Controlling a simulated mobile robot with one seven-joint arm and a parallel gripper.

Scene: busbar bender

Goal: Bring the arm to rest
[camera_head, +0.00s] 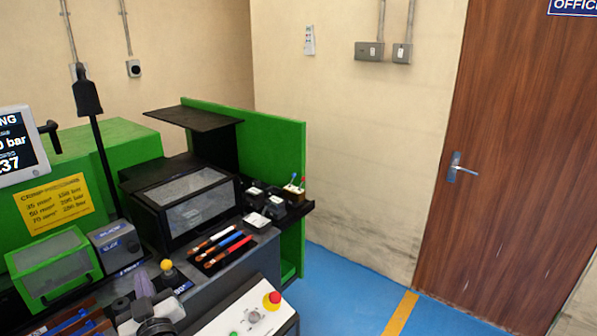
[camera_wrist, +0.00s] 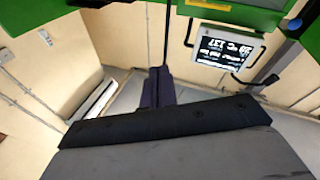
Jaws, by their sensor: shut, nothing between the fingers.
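My gripper (camera_wrist: 158,88) shows in the wrist view as two dark fingers pressed together, shut with nothing between them. Beyond the fingers is a pale wall, and the fingertips touch nothing that I can make out. In the head view, part of my arm appears at the bottom left, in front of the bender's front edge. The green bending machine (camera_head: 125,135) fills the left side. Its screen (camera_head: 14,145) is at the left edge, and it also shows at the upper right of the wrist view (camera_wrist: 222,48).
A control panel (camera_head: 245,318) with a red button (camera_head: 272,299) stands at the bottom middle. Colored-handled tools (camera_head: 222,248) lie on the machine's ledge. A clear-lidded box (camera_head: 55,265) is at left. Blue floor (camera_head: 350,285) is free before the wooden door (camera_head: 515,170).

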